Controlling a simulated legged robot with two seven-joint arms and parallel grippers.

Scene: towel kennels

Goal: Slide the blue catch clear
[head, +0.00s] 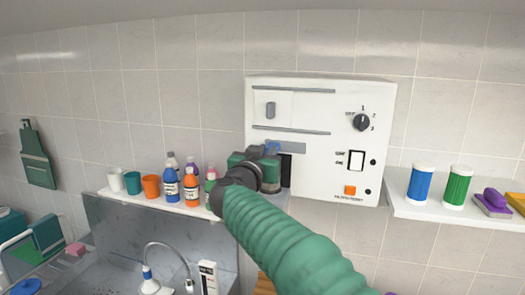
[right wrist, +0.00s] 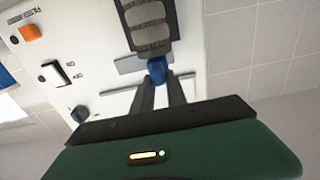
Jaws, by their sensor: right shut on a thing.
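The blue catch (head: 270,147) is on the front of the white wall box (head: 310,105), partly hidden behind my right gripper in the head view. In the right wrist view the blue catch (right wrist: 157,68) sits between the tips of my right gripper (right wrist: 158,80), which is shut on it. Beside the catch is a dark opening (right wrist: 170,8) with a grey ribbed thing (right wrist: 148,25) in it. In the head view my right gripper (head: 274,154) covers most of that opening. My left gripper is not in view.
The box also carries a grey handle (head: 271,110), a black dial (head: 361,122), a rocker switch (head: 356,160) and an orange button (head: 350,190). Bottles and cups stand on the left shelf (head: 150,204). Blue and green canisters stand on the right shelf (head: 430,211).

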